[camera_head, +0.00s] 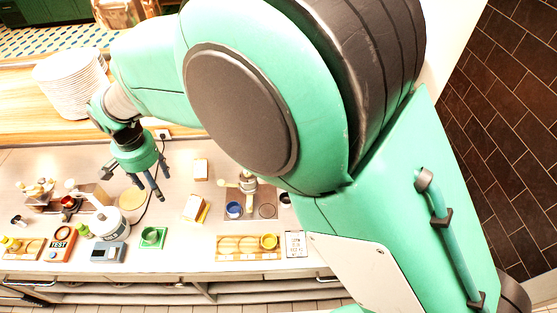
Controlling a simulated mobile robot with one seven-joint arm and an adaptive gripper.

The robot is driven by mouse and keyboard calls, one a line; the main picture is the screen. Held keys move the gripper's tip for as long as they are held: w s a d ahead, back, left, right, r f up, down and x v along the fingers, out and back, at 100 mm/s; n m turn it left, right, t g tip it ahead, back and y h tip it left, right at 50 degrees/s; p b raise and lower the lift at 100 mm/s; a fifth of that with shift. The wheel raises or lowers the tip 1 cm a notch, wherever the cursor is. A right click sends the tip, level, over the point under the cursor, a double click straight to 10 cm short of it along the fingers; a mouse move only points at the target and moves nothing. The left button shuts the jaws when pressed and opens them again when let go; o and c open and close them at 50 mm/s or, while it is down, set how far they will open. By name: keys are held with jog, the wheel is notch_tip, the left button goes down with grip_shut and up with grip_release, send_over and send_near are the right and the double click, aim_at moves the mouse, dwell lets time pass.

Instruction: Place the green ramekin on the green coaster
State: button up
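The green ramekin (150,233) stands upright, apparently on the green square coaster (160,244), near the front of the counter. At this size I cannot tell whether its base sits fully flat or centred. My gripper (149,190) hangs above the counter, behind the ramekin in the picture and apart from it. Its dark fingers point down and are spread, with nothing visible between them.
A blue-grey scale (108,252) and a red TEST box (62,243) stand left of the coaster. A wooden tray (230,249) with a yellow cup (269,241) is at right. A plate stack (70,85) stands behind. Bare counter lies between coaster and tray.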

jog(key=w+d+r+t, duration=0.1)
jog(key=d+r, duration=0.5)
jog(key=d, duration=0.4)
jog(key=d+r, duration=0.5)
jog(key=d, duration=0.5)
jog(key=w+d+r+t, duration=0.1)
jog(key=d+r, duration=0.5)
jog(key=d, duration=0.4)
jog(key=s+d+r+t, duration=0.1)
jog(key=s+d, duration=0.8)
jog(key=d, duration=0.3)
jog(key=s+d+r+t, duration=0.1)
jog(key=s+d+t, duration=0.1)
jog(key=s+d, duration=0.6)
jog(key=d, duration=0.4)
jog(key=shift+s+r+h, duration=0.3)
jog(key=shift+s+r, duration=0.05)
jog(key=shift+r, duration=0.05)
notch_tip(320, 180, down, 5)
jog(key=b, duration=0.5)
jog(key=shift+f, duration=0.1)
